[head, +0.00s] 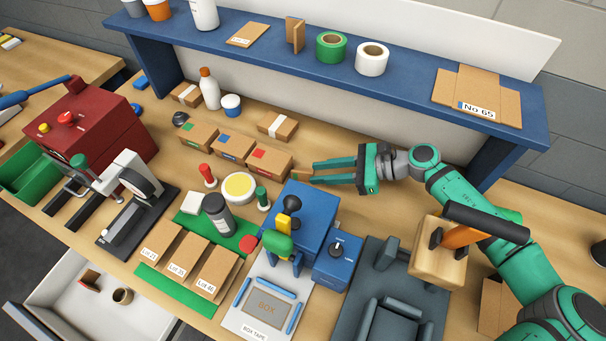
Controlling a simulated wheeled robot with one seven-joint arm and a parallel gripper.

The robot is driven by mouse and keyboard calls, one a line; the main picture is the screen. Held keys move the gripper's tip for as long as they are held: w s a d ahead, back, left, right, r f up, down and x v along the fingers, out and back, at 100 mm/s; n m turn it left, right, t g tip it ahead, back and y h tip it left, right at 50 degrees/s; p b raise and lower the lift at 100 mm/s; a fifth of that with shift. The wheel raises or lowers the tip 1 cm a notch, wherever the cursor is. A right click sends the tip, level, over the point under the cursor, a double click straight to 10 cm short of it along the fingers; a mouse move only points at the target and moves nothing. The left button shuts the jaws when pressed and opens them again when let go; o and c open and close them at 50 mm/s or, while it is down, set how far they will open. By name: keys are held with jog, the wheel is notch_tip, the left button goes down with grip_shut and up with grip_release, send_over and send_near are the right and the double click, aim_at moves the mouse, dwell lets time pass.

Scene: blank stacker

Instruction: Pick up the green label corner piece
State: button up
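A brown cardboard box with a green label (198,137) stands on the bench at the left end of a row of similar boxes. Whether it is a corner piece I cannot tell from its shape. Beside it are a box with a blue label (233,148) and a box with a red label (269,161). My gripper (312,172) is open, its fingers pointing left, just right of the red-label box. A small brown piece (299,174) shows at the fingertips; no label is visible on it, and I cannot tell whether the fingers touch it.
A blue shelf (400,84) runs along the back, with a bent cardboard piece (295,35) on it. A blue machine (300,218) stands in front of my gripper. A bottle (209,88) stands behind the boxes. An open drawer (130,315) is at front left.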

aim_at(303, 176)
jog(key=shift+x, duration=2.9)
jog(key=shift+s+f, duration=0.1)
jog(key=shift+f, duration=0.05)
grip_shut()
